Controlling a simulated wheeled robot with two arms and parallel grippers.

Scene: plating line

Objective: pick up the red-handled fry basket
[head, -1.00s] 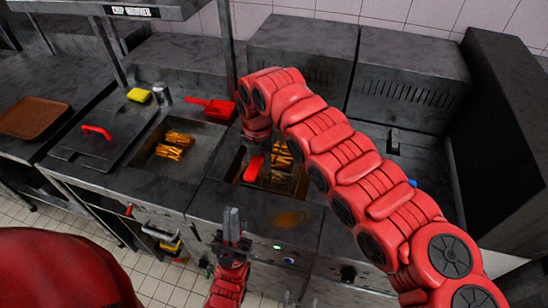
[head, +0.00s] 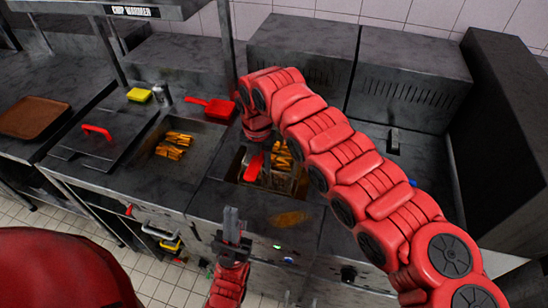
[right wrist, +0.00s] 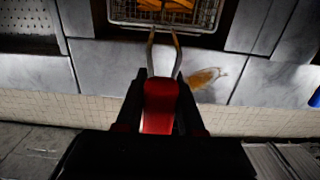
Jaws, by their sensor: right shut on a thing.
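The fry basket (head: 292,184) is a wire basket with fries in it, at the fryer well in the middle of the head view. My right arm covers part of it. Its red handle (head: 254,167) points toward the front. In the right wrist view the basket (right wrist: 208,22) is at the top, and two metal rods join it to the red handle (right wrist: 160,105). My right gripper (right wrist: 160,100) is shut on that handle, one finger on each side. My left gripper (head: 233,225) is empty in front of the counter, its two fingers close together.
Loose fries (head: 174,145) lie in a sunken tray left of the fryer. A red scoop (head: 215,107), a metal shaker (head: 162,94) and a yellow sponge (head: 139,95) stand behind it. A brown tray (head: 34,117) is at far left. An oily stain (head: 288,218) marks the fryer front.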

